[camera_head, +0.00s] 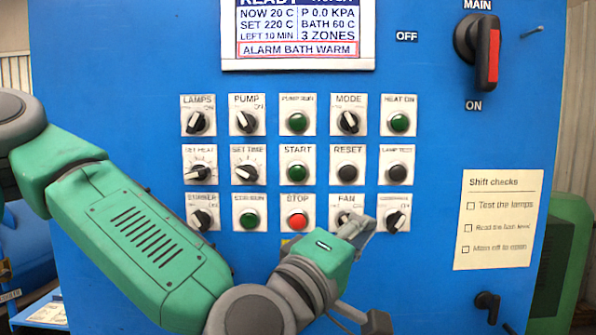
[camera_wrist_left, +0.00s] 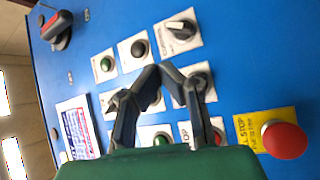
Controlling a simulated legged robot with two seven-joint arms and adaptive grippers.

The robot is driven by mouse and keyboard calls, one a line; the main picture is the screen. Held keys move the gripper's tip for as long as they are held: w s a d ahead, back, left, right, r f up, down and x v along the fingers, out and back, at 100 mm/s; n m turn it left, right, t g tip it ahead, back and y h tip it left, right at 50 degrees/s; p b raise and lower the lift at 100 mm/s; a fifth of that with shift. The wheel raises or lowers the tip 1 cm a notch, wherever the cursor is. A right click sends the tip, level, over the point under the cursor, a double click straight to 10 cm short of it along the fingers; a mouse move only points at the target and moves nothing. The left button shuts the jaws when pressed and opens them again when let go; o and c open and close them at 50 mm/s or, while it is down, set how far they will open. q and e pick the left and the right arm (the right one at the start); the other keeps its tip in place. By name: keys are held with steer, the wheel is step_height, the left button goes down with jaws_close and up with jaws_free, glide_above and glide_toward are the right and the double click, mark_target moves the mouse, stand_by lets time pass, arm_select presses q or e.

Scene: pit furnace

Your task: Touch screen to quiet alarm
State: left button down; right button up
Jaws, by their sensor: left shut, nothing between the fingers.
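The screen (camera_head: 298,30) is at the top of the blue panel in the head view, its upper edge cut off. It shows set values and a red-framed line reading "ALARM BATH WARM". In the left wrist view the screen (camera_wrist_left: 78,128) lies turned at the lower left. My left gripper (camera_head: 364,226) is in front of the FAN knob, well below and right of the screen. In the left wrist view its fingertips (camera_wrist_left: 160,70) meet and hold nothing. Whether they touch the panel I cannot tell. My right gripper does not show.
Rows of knobs and buttons, including the red STOP button (camera_head: 297,218), lie below the screen. The MAIN switch (camera_head: 480,52) sticks out at upper right. A red mushroom button (camera_wrist_left: 285,140) on a yellow label shows in the left wrist view. A shift-checks note (camera_head: 499,219) is at right.

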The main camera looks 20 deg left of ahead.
arm_select(q)
steer(key=s+a+r+n+t+y+p, duration=0.1)
steer(key=s+a+r+n+t, duration=0.1)
steer(key=r, duration=0.7)
steer(key=s+a+r+n+t+y+p, duration=0.2)
steer(key=a+r+n+t, duration=0.1)
steer(key=r, duration=0.7)
steer(key=s+a+r+n+t+y+p, duration=0.1)
steer(key=s+a+r+n+t+y, duration=0.1)
steer(key=r, duration=0.8)
steer(key=shift+s+a+n+t, duration=0.2)
steer(key=shift+a+n+t, duration=0.15)
steer(key=shift+n, duration=0.55)
steer(key=p, duration=0.2)
glide_toward(305, 8)
steer(key=w+r, duration=0.1)
steer(key=r, duration=0.1)
steer(key=w+d+r, duration=0.1)
steer(key=r, duration=0.1)
steer(key=shift+w, duration=0.35)
steer(key=shift+w+a, duration=0.2)
steer(key=shift+w, duration=0.4)
steer(key=shift+w, duration=0.1)
steer(key=shift+w, duration=0.2)
